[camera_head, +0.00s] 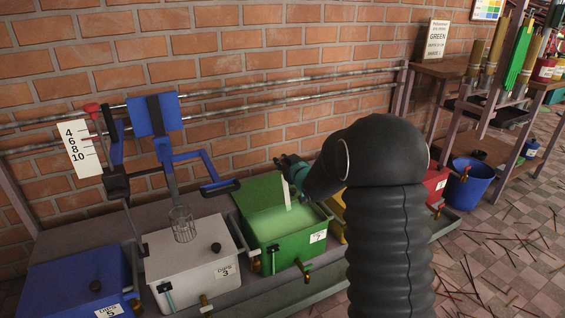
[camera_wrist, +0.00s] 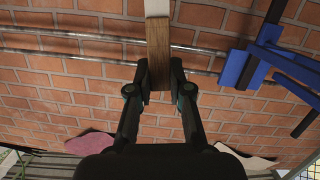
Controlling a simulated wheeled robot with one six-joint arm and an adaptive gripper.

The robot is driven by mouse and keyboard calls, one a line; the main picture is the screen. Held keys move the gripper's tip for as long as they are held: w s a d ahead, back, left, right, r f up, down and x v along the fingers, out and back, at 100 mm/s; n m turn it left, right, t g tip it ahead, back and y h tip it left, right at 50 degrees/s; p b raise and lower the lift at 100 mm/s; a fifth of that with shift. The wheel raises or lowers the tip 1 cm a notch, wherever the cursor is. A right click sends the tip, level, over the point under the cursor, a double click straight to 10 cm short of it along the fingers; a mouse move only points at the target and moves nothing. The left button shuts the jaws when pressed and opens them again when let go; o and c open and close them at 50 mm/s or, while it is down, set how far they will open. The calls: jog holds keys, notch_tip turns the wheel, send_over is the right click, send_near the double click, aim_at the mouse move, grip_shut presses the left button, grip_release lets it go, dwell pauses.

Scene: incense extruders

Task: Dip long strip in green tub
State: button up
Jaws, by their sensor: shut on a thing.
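The green tub (camera_head: 258,191) stands in the middle of the bench in the head view, with pale green liquid in it and a label that seems to read 7. My gripper (camera_head: 291,168) is above its back part, partly hidden by my arm. It is shut on the long strip (camera_head: 286,192), which hangs roughly upright over the tub. The strip's lower end looks close to the liquid; I cannot tell whether it touches. In the wrist view the strip (camera_wrist: 158,45) is brown wood with a whitish end, between the fingertips (camera_wrist: 159,82).
A white tub (camera_head: 185,262) labelled 3, with a wire basket (camera_head: 182,224) above it, and a blue tub (camera_head: 70,280) stand left. A blue-framed device (camera_head: 170,150) with a scale (camera_head: 80,148) stands behind. A blue bucket (camera_head: 470,182) and shelves are at right.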

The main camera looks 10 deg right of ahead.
jog(key=shift+r+p, duration=2.35)
jog(key=shift+r, duration=1.6)
